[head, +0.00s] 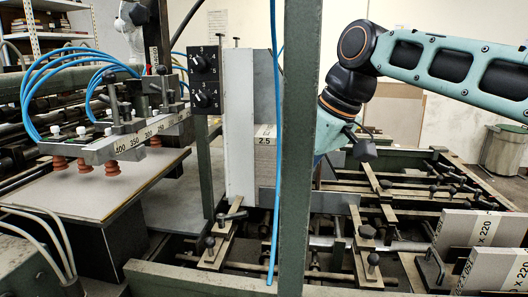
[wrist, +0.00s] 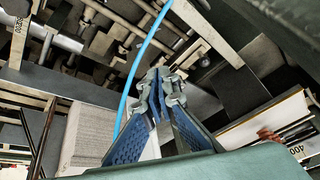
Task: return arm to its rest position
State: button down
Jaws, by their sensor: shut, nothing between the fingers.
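My arm reaches in from the upper right in the head view, and its teal wrist (head: 331,132) bends down beside the green upright post (head: 296,150). The post hides part of the wrist, and my fingertips cannot be made out there. In the wrist view my gripper (wrist: 160,85) shows its two blue-padded fingers meeting at the tips, shut and empty. A tall stack of greyboard (head: 265,175) with a 2.5 label stands left of the post. A layered grey stack also shows at the lower left of the wrist view (wrist: 88,137).
A blue hose (head: 275,120) hangs along the post; a blue hose also passes behind my fingers in the wrist view (wrist: 133,72). Rails with clamp knobs (head: 367,232) lie below. Board stacks marked 220 (head: 463,232) stand at right. Suction cups (head: 112,168) hang over a board (head: 110,190) at left.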

jog(key=s+d+f+m+t+h, duration=0.2)
jog(key=s+d+f+m, duration=0.25)
jog(key=s+f, duration=0.3)
jog(key=s+d+f+m+t+h, duration=0.1)
jog(key=s+d+f+m+h, duration=0.1)
jog(key=s+d+f+m, duration=0.4)
notch_tip(320, 180, up, 16)
jog(key=s+a+n+p, duration=0.1)
jog(key=s+a+p, duration=0.1)
jog(key=p, duration=1.4)
jog(key=shift+f+p, duration=0.25)
jog(key=shift+p, duration=0.15)
